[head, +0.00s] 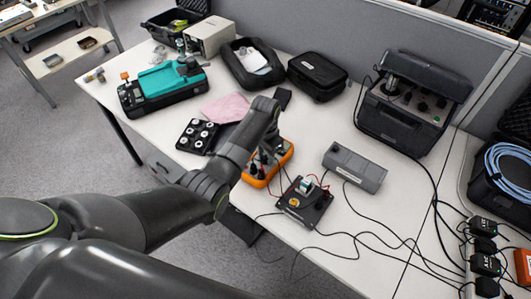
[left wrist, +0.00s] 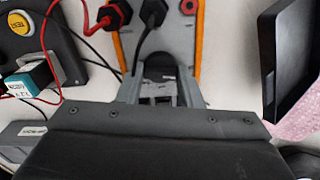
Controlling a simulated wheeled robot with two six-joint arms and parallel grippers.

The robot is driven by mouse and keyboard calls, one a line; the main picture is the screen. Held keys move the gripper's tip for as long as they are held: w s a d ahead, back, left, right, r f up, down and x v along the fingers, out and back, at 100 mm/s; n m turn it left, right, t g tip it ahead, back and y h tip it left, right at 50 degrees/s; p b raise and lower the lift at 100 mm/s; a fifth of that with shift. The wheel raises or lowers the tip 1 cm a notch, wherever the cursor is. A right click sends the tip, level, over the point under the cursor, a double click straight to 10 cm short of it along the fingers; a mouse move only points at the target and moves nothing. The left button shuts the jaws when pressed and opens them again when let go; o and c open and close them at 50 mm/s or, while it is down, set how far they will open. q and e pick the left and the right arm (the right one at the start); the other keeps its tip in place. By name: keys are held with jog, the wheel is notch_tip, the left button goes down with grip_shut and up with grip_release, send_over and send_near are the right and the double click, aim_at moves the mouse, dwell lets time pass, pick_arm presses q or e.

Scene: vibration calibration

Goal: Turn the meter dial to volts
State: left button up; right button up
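The orange-edged meter (head: 284,153) lies on the white table, partly hidden behind my left arm in the head view. The dial's marks and pointer are not readable. My right gripper is not in view.
A black test unit (head: 304,203) with a yellow button stands beside the meter, with loose cables around it. A grey box (head: 355,167) lies to the right. A black tray of round parts (head: 197,136) and a pink cloth (head: 225,107) lie to the left.

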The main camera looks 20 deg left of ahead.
pick_arm(q)
jog(key=shift+c, duration=0.4)
jog(key=m+p, duration=0.2)
jog(key=shift+r+m, duration=0.15)
jog(key=shift+m, duration=0.25)
jog(key=shift+m+p, duration=0.8)
jog(key=shift+m, duration=0.4)
jog(key=shift+m+p, duration=0.5)
jog(key=shift+m, duration=0.8)
jog(key=o, duration=1)
jog(key=shift+c, duration=0.2)
